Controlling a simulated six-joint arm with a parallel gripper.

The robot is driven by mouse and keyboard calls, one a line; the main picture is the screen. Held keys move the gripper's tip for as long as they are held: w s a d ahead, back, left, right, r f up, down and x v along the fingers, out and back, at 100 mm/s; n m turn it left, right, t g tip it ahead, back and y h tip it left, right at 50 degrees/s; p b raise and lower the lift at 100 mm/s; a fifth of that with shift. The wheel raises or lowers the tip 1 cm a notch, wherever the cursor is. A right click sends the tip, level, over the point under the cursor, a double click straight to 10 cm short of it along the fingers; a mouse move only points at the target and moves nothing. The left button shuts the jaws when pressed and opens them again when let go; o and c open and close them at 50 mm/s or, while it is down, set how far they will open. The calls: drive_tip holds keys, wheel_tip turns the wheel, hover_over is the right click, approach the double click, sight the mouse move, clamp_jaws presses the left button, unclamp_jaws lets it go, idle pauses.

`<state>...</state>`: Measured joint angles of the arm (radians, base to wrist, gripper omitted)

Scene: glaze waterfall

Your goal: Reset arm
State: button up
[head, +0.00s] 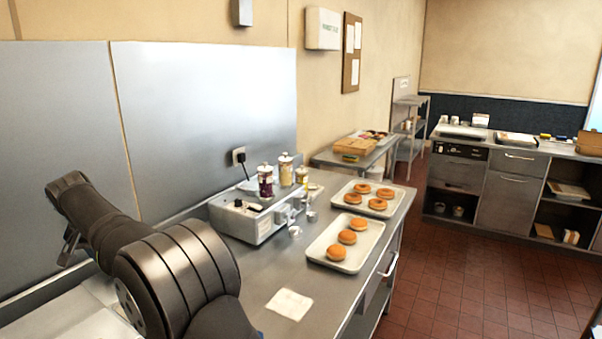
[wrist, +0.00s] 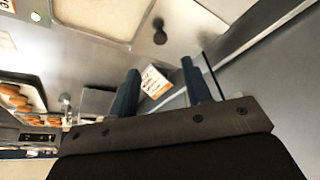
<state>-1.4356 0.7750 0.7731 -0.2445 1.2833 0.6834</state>
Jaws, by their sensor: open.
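My arm (head: 165,255) is bent at the left of the head view, over the left end of the steel counter (head: 250,283). My gripper (wrist: 160,66) shows in the wrist view with its two blue fingers apart and nothing held between them. A white card with orange print (wrist: 155,82) shows beyond the gap between the fingers. I cannot tell how far away it is. In the head view I cannot clearly make out the fingers.
Two trays of doughnuts, a near tray (head: 322,250) and a far tray (head: 393,207), stand on the counter. A steel machine (head: 262,228) with jars on top stands by the steel wall panel (head: 205,100). A white paper (head: 289,304) lies in front. Bare counter surrounds it.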

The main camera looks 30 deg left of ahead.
drive_tip(key=x, duration=1)
drive_tip(key=shift+w+f, duration=0.1)
drive_tip(key=shift+f, duration=0.2)
drive_tip(key=d, duration=1.5)
drive_tip(key=v, duration=1.7)
drive_tip(key=shift+a+r, duration=0.15)
drive_tip(key=shift+r, duration=0.15)
drive_tip(key=a+x, duration=0.2)
drive_tip(key=x, duration=1.6)
drive_tip(key=shift+a+r, duration=0.4)
